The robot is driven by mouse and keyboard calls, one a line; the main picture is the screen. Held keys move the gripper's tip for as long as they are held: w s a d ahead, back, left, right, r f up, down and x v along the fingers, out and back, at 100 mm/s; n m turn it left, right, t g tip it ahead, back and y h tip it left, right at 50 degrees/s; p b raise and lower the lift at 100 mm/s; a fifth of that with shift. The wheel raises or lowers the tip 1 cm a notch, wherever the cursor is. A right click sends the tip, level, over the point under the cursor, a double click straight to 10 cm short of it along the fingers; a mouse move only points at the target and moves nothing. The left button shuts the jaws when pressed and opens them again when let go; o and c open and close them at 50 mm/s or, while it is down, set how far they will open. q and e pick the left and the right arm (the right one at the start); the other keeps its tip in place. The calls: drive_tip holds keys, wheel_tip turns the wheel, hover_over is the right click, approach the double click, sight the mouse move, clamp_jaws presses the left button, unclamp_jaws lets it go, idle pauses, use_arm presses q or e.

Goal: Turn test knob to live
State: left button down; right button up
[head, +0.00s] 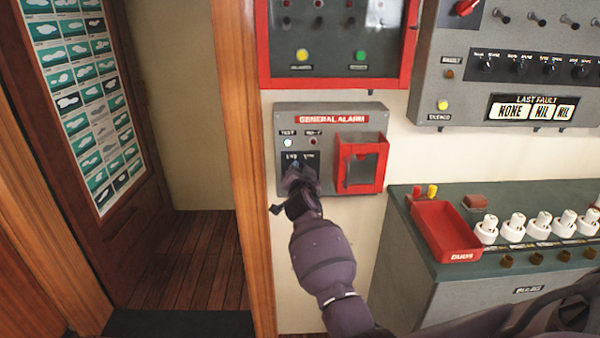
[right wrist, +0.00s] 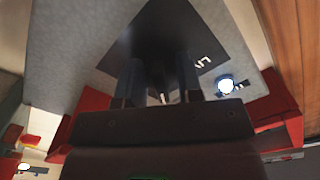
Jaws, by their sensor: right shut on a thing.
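The grey general alarm panel (head: 350,117) is on the wall, with a red title strip. A small black plate with white lettering (head: 291,157) sits at its lower left, and the test knob there is mostly hidden behind my right gripper (head: 298,176). In the right wrist view the two fingers of my right gripper (right wrist: 161,88) are closed around the dark test knob (right wrist: 160,64) in front of the black plate. The knob's pointer direction cannot be read. A white lamp (head: 288,142) is lit above the plate. My left gripper is not in view.
A red guard box (head: 361,140) juts out just right of the knob. A red-framed panel (head: 333,84) hangs above. A console with a red tray (head: 444,231) and white knobs stands at the right. A wooden post (head: 243,130) and open floor are at left.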

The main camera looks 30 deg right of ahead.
drive_tip(key=c, duration=0.3)
drive_tip(key=n, duration=0.3)
drive_tip(key=shift+n, duration=0.4)
drive_tip(key=n, duration=0.3)
drive_tip(key=shift+d+n, duration=0.1)
drive_tip(key=shift+n, duration=0.2)
drive_tip(key=n, duration=0.3)
drive_tip(key=shift+s+d, duration=0.1)
drive_tip(key=shift+n, duration=1.7)
